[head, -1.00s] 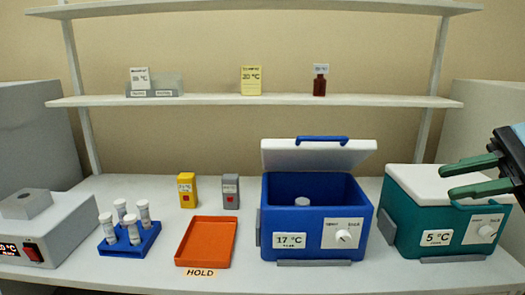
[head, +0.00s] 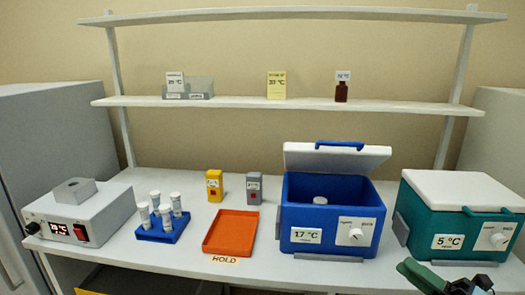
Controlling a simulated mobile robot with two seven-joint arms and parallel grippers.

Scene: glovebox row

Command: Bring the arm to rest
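My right gripper (head: 412,272) is at the bottom right of the head view, in front of the table's front edge and below the teal cooler (head: 455,243). Its green fingers overlap in this view, so I cannot tell whether it is open or shut. I see nothing held in it. My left gripper is not in view.
The blue cooler (head: 300,258) stands with its lid raised and a white cap inside; the teal cooler's lid is closed. An orange tray (head: 230,232), a blue rack (head: 163,234) with several white tubes and a grey heater box (head: 95,218) stand further left.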

